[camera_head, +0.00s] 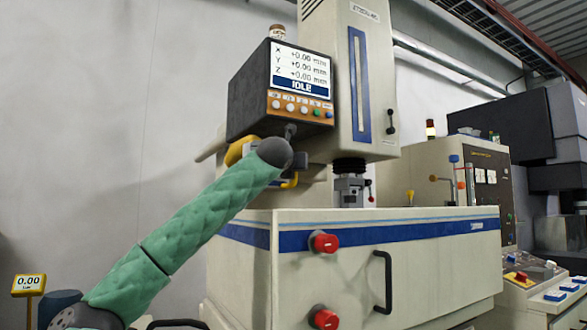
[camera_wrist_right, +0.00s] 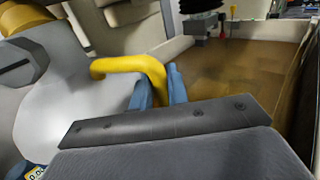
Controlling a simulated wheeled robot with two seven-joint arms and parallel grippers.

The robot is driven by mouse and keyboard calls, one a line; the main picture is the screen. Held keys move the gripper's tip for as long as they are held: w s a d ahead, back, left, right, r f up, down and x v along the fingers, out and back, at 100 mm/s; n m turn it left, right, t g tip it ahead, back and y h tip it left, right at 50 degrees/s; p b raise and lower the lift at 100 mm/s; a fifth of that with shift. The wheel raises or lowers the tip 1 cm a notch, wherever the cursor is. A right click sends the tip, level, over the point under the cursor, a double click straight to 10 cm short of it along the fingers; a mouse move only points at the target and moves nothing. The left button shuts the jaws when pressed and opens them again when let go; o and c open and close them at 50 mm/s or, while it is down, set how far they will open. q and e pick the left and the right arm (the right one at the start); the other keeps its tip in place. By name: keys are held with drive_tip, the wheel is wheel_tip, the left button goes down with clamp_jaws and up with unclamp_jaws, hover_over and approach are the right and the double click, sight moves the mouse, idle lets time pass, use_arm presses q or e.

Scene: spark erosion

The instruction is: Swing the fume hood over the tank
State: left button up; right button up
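The tank (camera_head: 440,265) is a cream box with a blue stripe in the head view. In the right wrist view the tank (camera_wrist_right: 245,85) shows brown inside, to the right. The fume hood appears as a pale grey body (camera_wrist_right: 75,110) at the left, with a yellow handle (camera_wrist_right: 125,66). In the head view the yellow handle (camera_head: 290,181) shows left of the machine head, and the hood is mostly hidden behind a dark ball joint. My right gripper (camera_wrist_right: 158,88) has its blue fingers closed around the handle. My left gripper is not in view.
A green quilted arm (camera_head: 190,235) rises from lower left to the ball joint. Above the tank hang the machine head (camera_head: 340,75) and its spindle (camera_head: 349,185). The control screen (camera_head: 300,70) is close above the handle. Red knobs (camera_head: 323,242) stick out in front.

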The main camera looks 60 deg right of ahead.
drive_tip(key=o, duration=0.3)
drive_tip(key=shift+o, duration=0.2)
drive_tip(key=shift+a, duration=0.1)
drive_tip(key=s+a+b, duration=0.1)
drive_tip(key=a, duration=0.6)
drive_tip(key=shift+s+a, duration=0.2)
drive_tip(key=shift+a, duration=0.05)
